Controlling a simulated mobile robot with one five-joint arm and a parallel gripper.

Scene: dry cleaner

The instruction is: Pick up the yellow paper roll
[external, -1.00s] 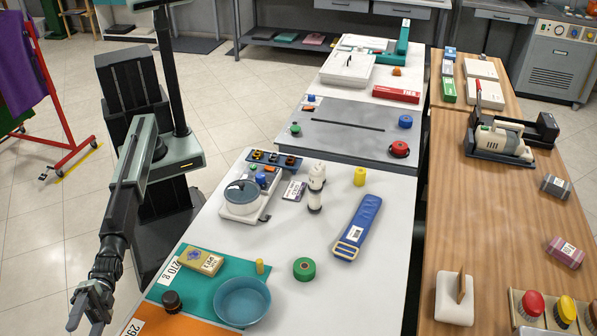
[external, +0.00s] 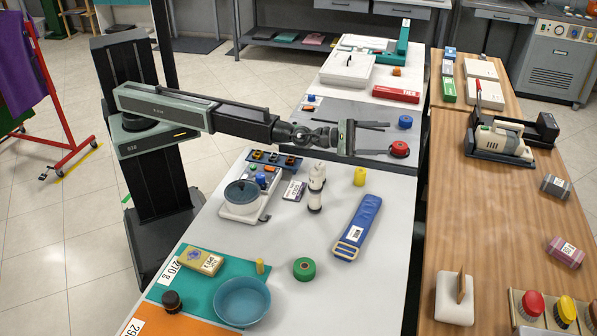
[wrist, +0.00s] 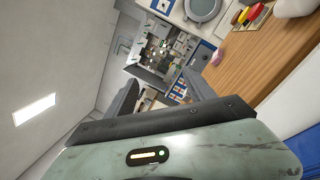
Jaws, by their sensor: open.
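A yellow roll (external: 360,176) stands upright on the white table (external: 240,300), right of the black-and-white bottles. A smaller, thinner yellow cylinder (external: 260,267) stands near the teal bowl; which of the two is paper cannot be told for sure. My gripper (external: 386,138) is open and empty, stretched out to the right, a little beyond the larger roll in the picture and apart from it. In the wrist view, my two fingers (wrist: 166,97) are spread with nothing between them, and I cannot make out the yellow roll there.
A blue strap (external: 359,226) with a buckle lies in front of the roll. A green tape roll (external: 304,268), a teal bowl (external: 242,301) and a scale (external: 243,203) with a pot are nearby. A red roll (external: 399,149) sits close to my gripper. The wooden table (external: 450,210) is at right.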

